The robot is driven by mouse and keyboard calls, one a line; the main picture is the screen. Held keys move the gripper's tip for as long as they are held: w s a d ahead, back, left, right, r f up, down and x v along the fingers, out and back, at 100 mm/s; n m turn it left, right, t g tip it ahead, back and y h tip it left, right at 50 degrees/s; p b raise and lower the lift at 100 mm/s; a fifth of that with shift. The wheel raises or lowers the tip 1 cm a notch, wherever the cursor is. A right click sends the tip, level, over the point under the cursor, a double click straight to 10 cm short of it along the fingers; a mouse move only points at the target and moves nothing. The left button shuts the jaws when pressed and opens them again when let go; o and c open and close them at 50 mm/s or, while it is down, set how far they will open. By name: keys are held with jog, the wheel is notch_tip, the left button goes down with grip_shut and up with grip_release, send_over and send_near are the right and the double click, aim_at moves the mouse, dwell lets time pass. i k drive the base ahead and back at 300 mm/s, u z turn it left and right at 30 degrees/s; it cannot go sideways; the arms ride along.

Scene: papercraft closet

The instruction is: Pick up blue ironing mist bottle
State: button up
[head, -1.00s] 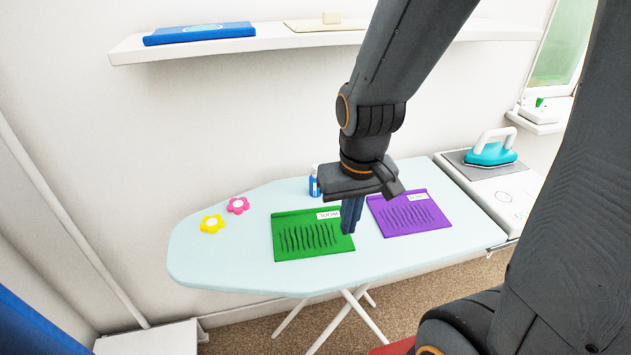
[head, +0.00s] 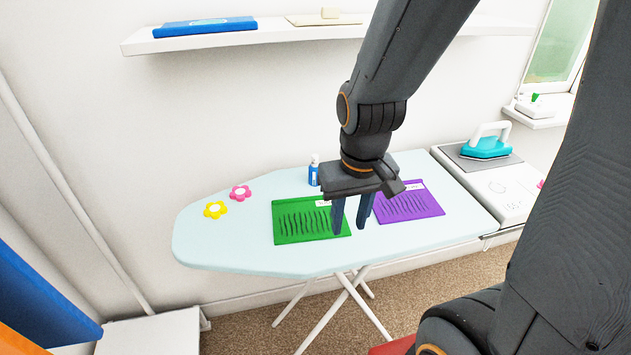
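The blue ironing mist bottle (head: 313,174) stands upright on the pale blue ironing board (head: 225,248), near its back edge. It is small, with a white top. My gripper (head: 350,228) is to the right of the bottle and nearer the camera, pointing down. Its two fingers are spread apart with nothing between them. The fingers show in front of the gap between the green and purple cloths. Their height above the board is hard to tell.
A green cloth (head: 305,224) and a purple cloth (head: 412,203) lie on the board. Pink (head: 241,192) and yellow (head: 215,210) flowers lie at left. A teal iron (head: 486,146) stands at right. A wall shelf (head: 290,34) runs above.

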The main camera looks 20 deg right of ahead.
aim_at(313, 168)
jog(key=k, duration=1.15)
jog(key=z, duration=0.7)
jog(key=i, duration=1)
jog(key=u, duration=0.5)
jog(key=i, duration=0.45)
jog(key=u, duration=0.55)
